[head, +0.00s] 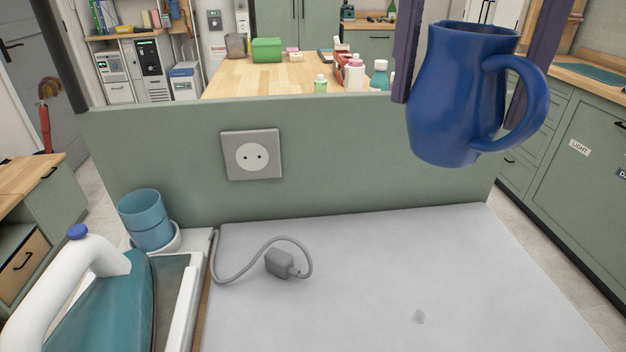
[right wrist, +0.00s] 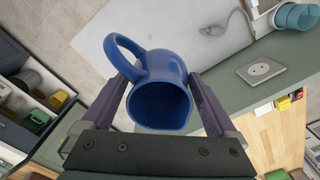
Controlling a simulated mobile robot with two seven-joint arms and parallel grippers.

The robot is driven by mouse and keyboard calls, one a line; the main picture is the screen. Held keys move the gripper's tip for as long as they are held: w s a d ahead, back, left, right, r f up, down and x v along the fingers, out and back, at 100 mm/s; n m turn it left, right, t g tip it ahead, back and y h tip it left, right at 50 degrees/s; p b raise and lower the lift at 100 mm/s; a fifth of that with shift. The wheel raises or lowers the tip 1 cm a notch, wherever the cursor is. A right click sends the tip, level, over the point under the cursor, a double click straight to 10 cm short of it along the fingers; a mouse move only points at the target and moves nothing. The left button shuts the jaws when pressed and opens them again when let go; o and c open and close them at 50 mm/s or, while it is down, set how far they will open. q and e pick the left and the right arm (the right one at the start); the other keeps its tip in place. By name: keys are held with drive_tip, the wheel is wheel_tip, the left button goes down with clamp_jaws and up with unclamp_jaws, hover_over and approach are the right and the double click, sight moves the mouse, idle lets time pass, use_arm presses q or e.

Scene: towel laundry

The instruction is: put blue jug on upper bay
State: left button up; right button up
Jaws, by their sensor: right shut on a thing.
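The blue jug (head: 455,95) is high at the right in the head view, held up in the air with its handle to the right and its base clear of everything below. My right gripper (head: 458,108) is shut on the jug, with one dark finger on each side of it. In the right wrist view the jug (right wrist: 160,103) sits between the fingers, its open mouth facing the camera and its handle at the upper left. My left gripper is not in view. I cannot tell which surface is the upper bay.
Below is a light grey board (head: 390,280) with a grey plug and cord (head: 280,264). A teal iron (head: 105,300) and blue cup (head: 146,220) stand at the left. A green panel (head: 330,160) with a socket (head: 252,155) rises behind; beyond it is a wooden worktop (head: 240,82) with bottles.

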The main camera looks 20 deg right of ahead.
sight(433, 153)
drive_tip(key=f, duration=0.1)
drive_tip(key=w+f+b, duration=0.1)
drive_tip(key=f, duration=0.1)
drive_tip(key=shift+d+m, duration=0.1)
drive_tip(key=shift+m, duration=0.3)
wheel_tip(433, 153, down, 4)
drive_tip(key=shift+w+f+b, duration=0.1)
drive_tip(key=shift+b, duration=1.05)
wheel_tip(433, 153, down, 16)
drive_tip(key=shift+r+b, duration=0.1)
drive_tip(key=shift+b, duration=0.9)
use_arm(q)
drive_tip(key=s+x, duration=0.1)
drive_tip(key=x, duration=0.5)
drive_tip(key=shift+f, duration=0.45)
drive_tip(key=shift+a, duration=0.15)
use_arm(e)
drive_tip(key=o, duration=1.4)
drive_tip(key=shift+o, duration=0.2)
